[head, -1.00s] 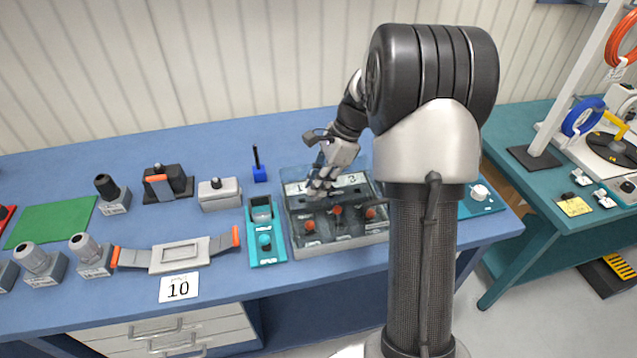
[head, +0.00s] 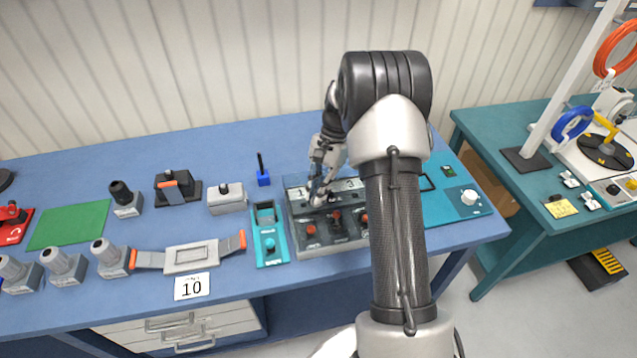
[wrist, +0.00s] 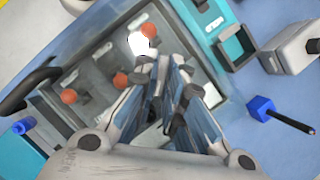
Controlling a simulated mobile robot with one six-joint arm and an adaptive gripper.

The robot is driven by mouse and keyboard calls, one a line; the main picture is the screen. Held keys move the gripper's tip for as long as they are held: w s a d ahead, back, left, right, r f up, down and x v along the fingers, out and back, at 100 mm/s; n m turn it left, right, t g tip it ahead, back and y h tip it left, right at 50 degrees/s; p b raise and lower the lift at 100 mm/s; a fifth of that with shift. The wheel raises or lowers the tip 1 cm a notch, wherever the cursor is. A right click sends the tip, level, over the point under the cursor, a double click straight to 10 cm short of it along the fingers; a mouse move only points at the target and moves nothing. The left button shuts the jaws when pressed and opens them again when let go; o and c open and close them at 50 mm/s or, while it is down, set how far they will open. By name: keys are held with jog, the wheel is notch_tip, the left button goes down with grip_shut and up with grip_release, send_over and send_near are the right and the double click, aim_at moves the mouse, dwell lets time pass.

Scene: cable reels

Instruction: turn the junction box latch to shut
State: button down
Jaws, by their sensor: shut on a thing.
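The junction box (head: 345,243) is a grey box with orange-red knobs on its front and numbered labels along its back, standing right of centre on the blue bench. It also shows in the wrist view (wrist: 103,72), with its knobs at left. My gripper (head: 316,197) points down at the back left part of the box. In the wrist view my gripper (wrist: 168,80) has its fingers close together over the box. It is shut on a small part there, seemingly the latch, which the fingers mostly hide. I cannot tell the latch's angle.
A teal holder (head: 268,247) stands close left of the box. A blue stand with a black pin (head: 263,176) and a grey switch box (head: 227,199) are behind it to the left. A teal panel with a white knob (head: 468,197) lies at right. The bench behind is clear.

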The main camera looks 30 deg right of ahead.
jog(key=n+g+p, duration=0.1)
jog(key=n, duration=0.1)
jog(key=n+h+p, duration=0.1)
jog(key=n, duration=0.2)
jog(key=shift+a+n+g+p, duration=0.15)
jog(key=shift+n+g+p, duration=0.15)
jog(key=shift+g, duration=0.1)
jog(key=shift+a+f+n+g+h+p, duration=0.1)
jog(key=shift+n+g+h+p, duration=0.3)
jog(key=shift+n, duration=0.7)
jog(key=shift+f+n+h+p, duration=0.1)
jog(key=shift+n+h, duration=0.5)
jog(key=shift+n, duration=0.5)
jog(key=c, duration=1.7)
grip_release()
jog(key=shift+w, duration=0.1)
jog(key=shift+r, duration=0.15)
jog(key=shift+v, duration=5.95)
